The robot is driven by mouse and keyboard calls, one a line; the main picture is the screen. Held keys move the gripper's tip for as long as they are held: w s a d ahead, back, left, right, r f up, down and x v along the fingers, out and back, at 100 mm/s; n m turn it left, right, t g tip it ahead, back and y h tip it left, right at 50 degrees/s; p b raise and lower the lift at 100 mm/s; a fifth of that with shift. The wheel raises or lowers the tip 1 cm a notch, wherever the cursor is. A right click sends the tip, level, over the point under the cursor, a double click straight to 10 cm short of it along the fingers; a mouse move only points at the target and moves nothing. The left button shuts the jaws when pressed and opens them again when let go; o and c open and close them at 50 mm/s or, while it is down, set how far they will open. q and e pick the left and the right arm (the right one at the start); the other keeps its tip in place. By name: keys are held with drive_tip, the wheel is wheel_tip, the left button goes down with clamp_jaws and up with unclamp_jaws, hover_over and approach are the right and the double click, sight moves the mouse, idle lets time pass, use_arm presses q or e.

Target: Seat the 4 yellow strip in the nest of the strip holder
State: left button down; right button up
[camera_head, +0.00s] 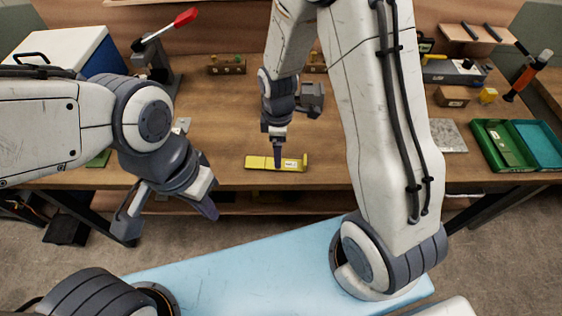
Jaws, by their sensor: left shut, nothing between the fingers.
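A long flat yellow piece (262,163) with a white label and a raised right end lies near the front edge of the bench. I cannot tell whether it is the strip, the holder or both together. My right gripper (277,163) points down at the middle of this piece with its tips at or just above it; whether it grips is too small to tell. My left gripper (208,208) is shut and empty, in front of the bench edge, apart from the yellow piece. No separate nest is clearly visible.
The wooden bench (215,130) is mostly clear around the yellow piece. A green-and-teal tray (488,133) and grey plate (448,135) lie at right. A red-handled lever tool (155,60) and blue-white box (70,48) stand at left. Small wooden blocks (227,68) sit behind.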

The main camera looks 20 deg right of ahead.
drive_tip(key=shift+a+f+p, duration=0.1)
drive_tip(key=shift+f+p, duration=0.35)
drive_tip(key=shift+f, duration=1.8)
drive_tip(key=shift+s, duration=0.1)
clamp_jaws()
drive_tip(key=shift+r, duration=0.15)
